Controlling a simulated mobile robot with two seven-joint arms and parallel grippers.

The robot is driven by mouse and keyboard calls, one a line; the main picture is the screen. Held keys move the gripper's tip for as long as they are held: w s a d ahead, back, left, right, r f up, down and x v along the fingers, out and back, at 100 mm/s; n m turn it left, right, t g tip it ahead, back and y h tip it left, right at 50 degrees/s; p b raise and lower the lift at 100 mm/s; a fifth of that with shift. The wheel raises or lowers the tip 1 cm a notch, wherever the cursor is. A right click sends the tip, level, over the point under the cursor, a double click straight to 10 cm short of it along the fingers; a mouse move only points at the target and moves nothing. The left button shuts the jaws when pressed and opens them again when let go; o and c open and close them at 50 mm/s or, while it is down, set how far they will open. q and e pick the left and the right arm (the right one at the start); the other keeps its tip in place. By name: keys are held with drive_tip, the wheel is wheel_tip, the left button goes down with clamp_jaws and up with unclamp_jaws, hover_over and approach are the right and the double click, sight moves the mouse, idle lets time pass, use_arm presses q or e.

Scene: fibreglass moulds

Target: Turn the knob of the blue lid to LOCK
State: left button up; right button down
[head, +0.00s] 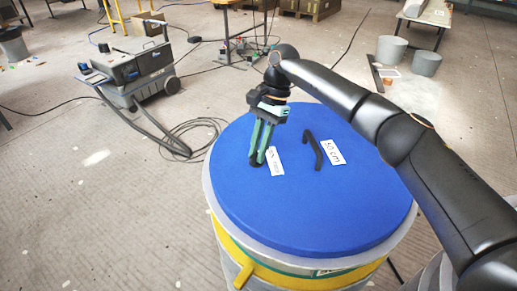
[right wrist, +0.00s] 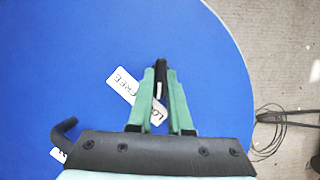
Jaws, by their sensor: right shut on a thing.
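The blue lid (head: 350,215) lies on top of a large drum and fills much of the right wrist view (right wrist: 60,60). My right gripper (head: 257,160) points down at the lid's left part. Its green fingers (right wrist: 161,85) are closed on a small black knob (right wrist: 160,66), which is mostly hidden between them. A white label (right wrist: 125,84) reading FREE lies left of the fingers. Letters LO (right wrist: 156,116) show between the fingers; the rest is covered. I cannot tell which word the knob points to. My left gripper is not in view.
A bent black handle (head: 318,152) and a white label (head: 333,152) reading 50 cm stand on the lid, right of the gripper. The drum has a yellow band (head: 290,284). A wheeled machine (head: 140,70) with hoses stands at the left. Grey buckets (head: 426,63) stand behind.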

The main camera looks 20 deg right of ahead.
idle(0.3)
drive_tip(key=c, duration=0.8)
unclamp_jaws()
drive_tip(key=shift+c, duration=0.2)
drive_tip(key=shift+r, duration=0.15)
drive_tip(key=p+v, duration=0.2)
drive_tip(key=v, duration=1)
drive_tip(key=shift+r, duration=0.15)
